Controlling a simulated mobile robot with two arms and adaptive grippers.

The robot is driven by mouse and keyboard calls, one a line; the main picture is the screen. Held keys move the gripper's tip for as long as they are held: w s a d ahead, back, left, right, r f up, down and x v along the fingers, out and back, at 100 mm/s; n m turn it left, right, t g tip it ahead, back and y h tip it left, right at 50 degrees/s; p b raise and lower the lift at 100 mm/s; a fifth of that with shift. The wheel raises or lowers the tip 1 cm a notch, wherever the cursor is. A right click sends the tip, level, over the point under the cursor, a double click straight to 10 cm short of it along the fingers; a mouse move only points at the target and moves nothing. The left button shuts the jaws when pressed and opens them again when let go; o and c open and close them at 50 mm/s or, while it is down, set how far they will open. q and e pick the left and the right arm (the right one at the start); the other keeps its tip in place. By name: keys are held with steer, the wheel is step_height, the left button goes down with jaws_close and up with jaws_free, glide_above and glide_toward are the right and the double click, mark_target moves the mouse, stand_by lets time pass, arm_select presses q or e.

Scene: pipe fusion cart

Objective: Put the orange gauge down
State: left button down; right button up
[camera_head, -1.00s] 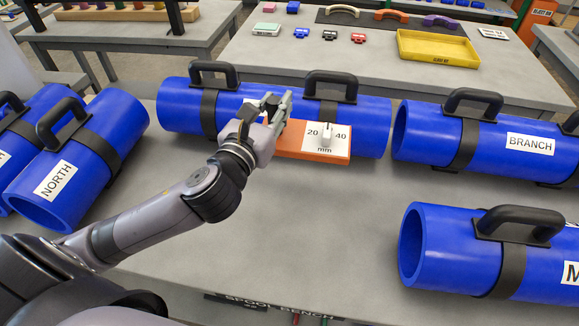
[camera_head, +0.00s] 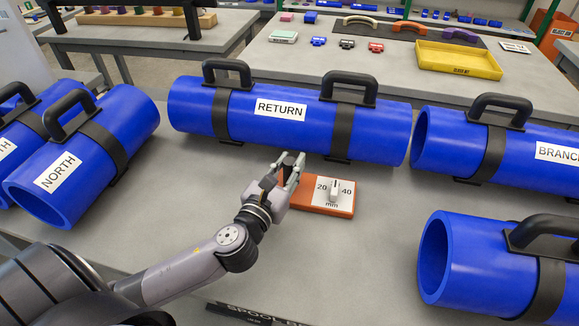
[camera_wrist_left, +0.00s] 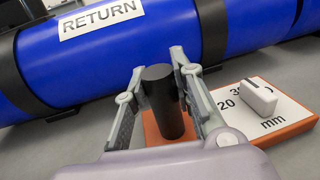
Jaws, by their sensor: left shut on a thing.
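The orange gauge (camera_head: 345,207) has a white face marked 20, 40 and mm, a white knob and a black post (camera_wrist_left: 162,103). It lies flat, or nearly so, in front of the blue RETURN pipe (camera_head: 375,128), over the grey bench (camera_head: 330,260). I cannot tell whether its underside touches the bench. My left gripper (camera_head: 289,164) is shut on the gauge's black post, with one finger on each side of it in the left wrist view (camera_wrist_left: 157,70). My right gripper is not in view.
The NORTH pipe (camera_head: 95,150) lies at the left and the BRANCH pipe (camera_head: 460,145) at the right. Another blue pipe (camera_head: 480,270) lies at the front right. The bench in front of the gauge is clear. A yellow tray (camera_head: 458,60) stands on the table behind.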

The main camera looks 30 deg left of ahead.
arm_select(q)
steer(key=c, duration=1.8)
jaws_free()
steer(key=o, duration=0.4)
steer(key=shift+o, duration=0.2)
